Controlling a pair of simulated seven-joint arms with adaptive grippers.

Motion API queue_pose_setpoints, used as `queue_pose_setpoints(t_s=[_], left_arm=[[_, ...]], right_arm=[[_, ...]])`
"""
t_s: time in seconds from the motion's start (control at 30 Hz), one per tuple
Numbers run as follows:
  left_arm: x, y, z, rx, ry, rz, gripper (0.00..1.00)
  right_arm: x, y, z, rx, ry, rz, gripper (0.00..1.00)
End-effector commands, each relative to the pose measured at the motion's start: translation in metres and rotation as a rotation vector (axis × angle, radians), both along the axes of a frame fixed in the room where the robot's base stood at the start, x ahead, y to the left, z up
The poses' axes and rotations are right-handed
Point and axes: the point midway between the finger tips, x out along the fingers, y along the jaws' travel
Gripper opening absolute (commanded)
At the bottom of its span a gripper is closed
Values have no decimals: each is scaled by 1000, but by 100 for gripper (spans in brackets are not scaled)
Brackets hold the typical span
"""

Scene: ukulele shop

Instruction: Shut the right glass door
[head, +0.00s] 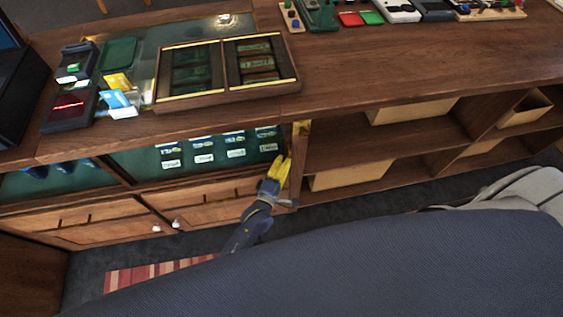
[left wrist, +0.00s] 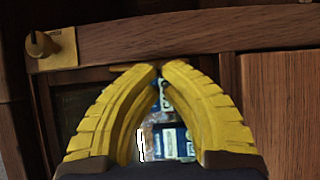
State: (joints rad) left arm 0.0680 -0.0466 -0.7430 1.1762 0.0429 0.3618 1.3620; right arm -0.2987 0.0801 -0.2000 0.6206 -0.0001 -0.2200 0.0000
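The display cabinet's right bay (head: 200,150) holds several small labelled boxes against a green back. I cannot clearly tell the right glass door's pane from the bay opening. A brass plate (head: 301,127) sits at the top of the bay's right side; the left wrist view shows a brass plate with a round wooden knob (left wrist: 42,44) at upper left. My left gripper (head: 285,170) has yellow fingers and is at the bay's right edge, below the brass plate. In the left wrist view its fingertips (left wrist: 159,70) nearly meet, with nothing seen between them. My right gripper is not in view.
The counter above carries a framed display case (head: 225,93), cards and a card reader (head: 70,108). Open shelves with tan bins (head: 362,172) lie right of the bay. Panels with white knobs (head: 176,224) are below. A dark blue rounded surface fills the lower right.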

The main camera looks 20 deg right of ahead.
Motion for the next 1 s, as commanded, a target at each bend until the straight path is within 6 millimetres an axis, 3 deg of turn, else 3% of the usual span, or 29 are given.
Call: queue_pose_setpoints(t_s=[0.33, 0.57, 1.0], left_arm=[[1, 7, 0, 1, -2, 1, 0], [-3, 39, -1, 4, -2, 1, 0], [-60, 89, 0, 1, 0, 0, 0]], right_arm=[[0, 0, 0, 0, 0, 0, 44], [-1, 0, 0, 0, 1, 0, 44], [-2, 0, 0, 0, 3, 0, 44]])
